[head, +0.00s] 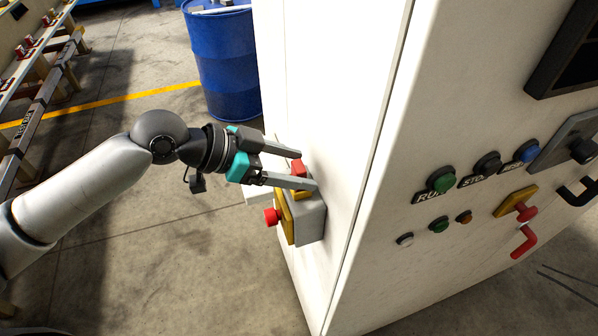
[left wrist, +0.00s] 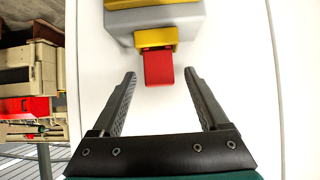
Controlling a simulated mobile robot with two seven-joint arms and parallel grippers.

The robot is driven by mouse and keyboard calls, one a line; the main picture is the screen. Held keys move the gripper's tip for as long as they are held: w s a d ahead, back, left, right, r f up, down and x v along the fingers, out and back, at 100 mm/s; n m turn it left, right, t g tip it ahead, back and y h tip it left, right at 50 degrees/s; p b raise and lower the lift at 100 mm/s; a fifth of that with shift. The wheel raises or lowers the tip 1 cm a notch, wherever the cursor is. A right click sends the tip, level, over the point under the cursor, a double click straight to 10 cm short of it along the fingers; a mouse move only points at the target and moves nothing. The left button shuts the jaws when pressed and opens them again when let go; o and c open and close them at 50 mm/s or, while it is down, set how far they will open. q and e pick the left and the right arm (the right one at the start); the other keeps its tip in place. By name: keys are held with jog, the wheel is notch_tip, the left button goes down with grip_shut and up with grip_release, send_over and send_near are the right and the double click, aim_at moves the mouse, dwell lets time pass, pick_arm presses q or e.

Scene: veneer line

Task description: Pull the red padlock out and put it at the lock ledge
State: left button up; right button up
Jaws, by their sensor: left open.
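The red padlock (head: 298,168) sits at the grey and yellow switch box on the side of the white cabinet. In the left wrist view the red padlock (left wrist: 158,69) hangs from a yellow tab under the grey box. My left gripper (head: 308,171) is open, with a finger on either side of the padlock. In the left wrist view the fingertips (left wrist: 161,74) flank its lower end with gaps on both sides. The padlock is partly hidden by the fingers in the head view. I cannot clearly identify the lock ledge. My right gripper is not in view.
The grey box (head: 311,222) has a red knob (head: 271,216) at its front. The white cabinet (head: 370,260) has buttons and a yellow-plated red handle (head: 517,206) on its other face. A blue drum (head: 226,65) stands behind.

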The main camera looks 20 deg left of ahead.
pick_arm(q)
jog(key=shift+w+d+f, duration=0.25)
jog(key=shift+d+f, duration=0.1)
jog(key=shift+d, duration=0.05)
grip_shut()
dwell(0.4)
